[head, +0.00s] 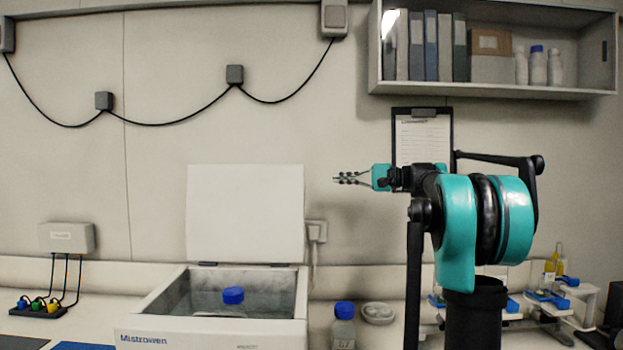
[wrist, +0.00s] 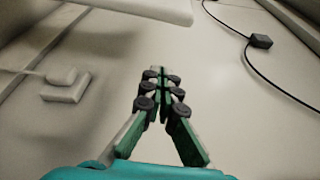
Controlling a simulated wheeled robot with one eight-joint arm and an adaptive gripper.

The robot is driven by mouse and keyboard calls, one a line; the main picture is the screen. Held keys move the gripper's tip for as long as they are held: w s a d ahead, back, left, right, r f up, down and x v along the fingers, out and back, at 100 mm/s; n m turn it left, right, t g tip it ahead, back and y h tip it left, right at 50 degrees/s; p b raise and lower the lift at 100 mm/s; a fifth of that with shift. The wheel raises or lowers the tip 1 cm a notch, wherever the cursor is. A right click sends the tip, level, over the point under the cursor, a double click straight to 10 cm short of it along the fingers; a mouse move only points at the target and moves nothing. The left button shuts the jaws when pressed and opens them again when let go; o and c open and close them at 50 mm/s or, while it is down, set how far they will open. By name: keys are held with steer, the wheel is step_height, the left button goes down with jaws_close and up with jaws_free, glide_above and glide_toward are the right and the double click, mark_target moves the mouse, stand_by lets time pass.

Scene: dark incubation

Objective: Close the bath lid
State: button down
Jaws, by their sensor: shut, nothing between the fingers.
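The bath (head: 160,326) is a white box labelled Mistrowen on the bench, with a blue-capped bottle (head: 233,297) inside. Its white lid (head: 245,213) stands upright, hinged at the back edge, so the bath is open. In the wrist view the lid's edge (wrist: 130,9) shows at the top left. My gripper (head: 338,179) is up to the right of the lid in the head view, pointing left, apart from it. In the wrist view my gripper (wrist: 163,75) is shut with nothing between its fingers.
A blue-capped bottle (head: 343,325) and a small white dish (head: 377,313) stand right of the bath. A wall socket with a plug (head: 316,231) is behind. A shelf (head: 490,90) hangs at the upper right. A cable (head: 170,124) runs along the wall.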

steer(key=a, duration=0.9)
steer(key=shift+a, duration=0.25)
stand_by(0.4)
